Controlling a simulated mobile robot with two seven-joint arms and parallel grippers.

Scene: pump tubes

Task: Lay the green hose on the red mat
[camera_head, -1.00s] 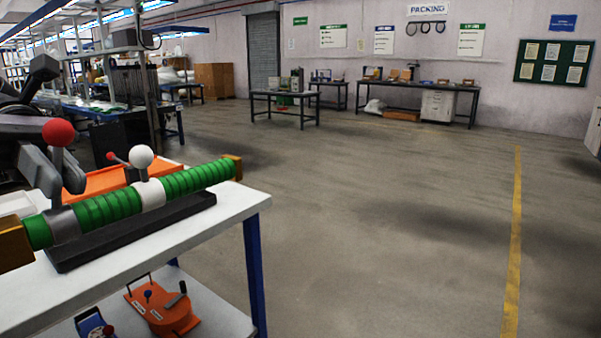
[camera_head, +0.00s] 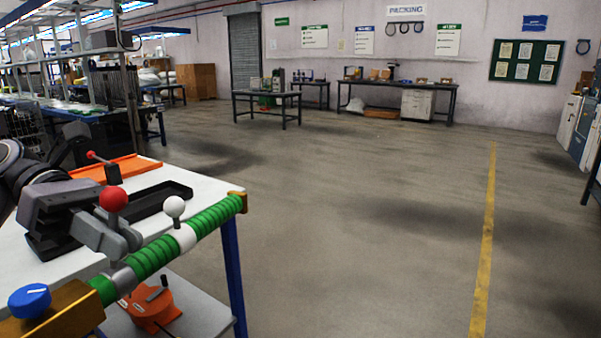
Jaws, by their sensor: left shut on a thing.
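The green hose (camera_head: 211,219) has a white collar with a white ball knob, a grey ring, a red ball knob and brass-coloured ends. It runs slantwise from the bottom left to the table's right edge. My left gripper (camera_head: 122,252) is shut on the hose near its grey ring, left of the white collar. The hose is held in front of the black tray and clear of it. The finger contact is partly hidden. No red mat can be made out. My right gripper is not in view.
The white table (camera_head: 40,262) carries the long black tray (camera_head: 180,190) and an orange tray (camera_head: 130,163) behind it. An orange device (camera_head: 150,308) sits on the lower shelf. Open floor (camera_head: 360,220) lies to the right, with a yellow line (camera_head: 487,240).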

